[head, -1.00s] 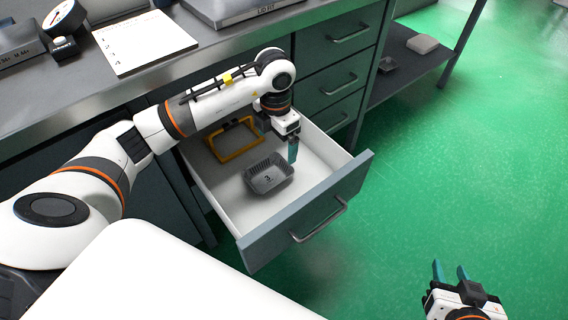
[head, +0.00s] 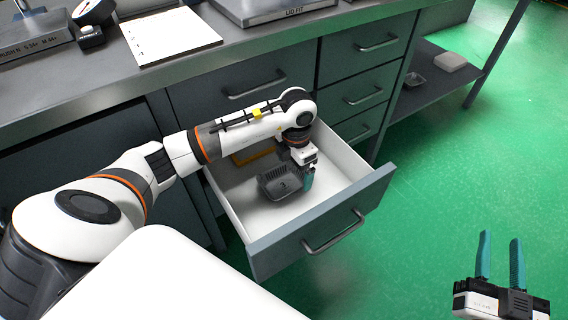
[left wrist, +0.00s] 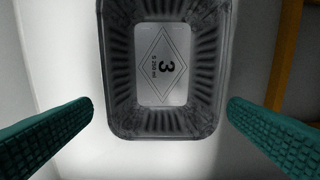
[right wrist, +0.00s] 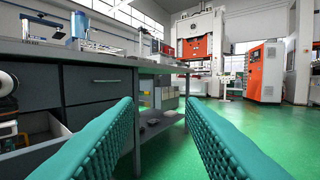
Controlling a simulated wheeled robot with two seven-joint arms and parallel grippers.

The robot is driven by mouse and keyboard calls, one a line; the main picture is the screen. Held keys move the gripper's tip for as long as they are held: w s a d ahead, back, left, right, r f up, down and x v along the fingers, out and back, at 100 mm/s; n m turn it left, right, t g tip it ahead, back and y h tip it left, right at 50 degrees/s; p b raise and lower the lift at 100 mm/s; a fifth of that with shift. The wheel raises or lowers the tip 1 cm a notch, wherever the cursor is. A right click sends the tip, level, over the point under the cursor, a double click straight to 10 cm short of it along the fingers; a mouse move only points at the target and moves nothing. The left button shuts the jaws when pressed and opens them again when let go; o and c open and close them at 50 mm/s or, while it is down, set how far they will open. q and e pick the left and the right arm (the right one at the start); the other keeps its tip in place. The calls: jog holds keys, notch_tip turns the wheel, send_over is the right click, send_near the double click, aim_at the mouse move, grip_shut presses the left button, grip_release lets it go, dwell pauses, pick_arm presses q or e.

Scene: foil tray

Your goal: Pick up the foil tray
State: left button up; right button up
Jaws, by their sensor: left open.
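The foil tray (head: 279,184) is a small grey ribbed tray marked 3, lying upright in the open drawer. In the left wrist view the foil tray (left wrist: 212,62) fills the upper middle. My left gripper (head: 308,178) is low in the drawer at the tray. In the left wrist view its teal fingers (left wrist: 160,118) are open, one on each side of the tray's near end, with a gap showing on both sides. My right gripper (head: 500,262) is open and empty over the green floor, far from the drawer; its fingers also show in the right wrist view (right wrist: 160,115).
The open drawer (head: 322,222) has white walls and a grey front with a handle. A yellow-orange frame (head: 254,155) lies behind the tray, partly hidden by my left arm. The worktop (head: 140,80) overhangs the drawer's back. A low shelf (head: 440,85) stands right.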

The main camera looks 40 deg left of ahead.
aim_at(293, 180)
pick_arm(q)
jog(key=shift+a+f+b, duration=0.1)
jog(key=shift+f+b, duration=0.3)
jog(key=shift+f, duration=1.2)
pick_arm(e)
jog(key=shift+s+a+r+t+y, duration=0.1)
jog(key=shift+s+r+t+y, duration=0.1)
jog(key=shift+r+t, duration=0.45)
jog(key=shift+s+a+r+t+y, duration=0.15)
jog(key=shift+r+t, duration=0.25)
jog(key=shift+r, duration=0.4)
jog(key=shift+s+d+r+t+y, duration=0.1)
jog(key=shift+s+r+t+y, duration=0.15)
jog(key=shift+r+t, duration=0.4)
pick_arm(q)
jog(key=c, duration=0.8)
jog(key=shift+o, duration=0.2)
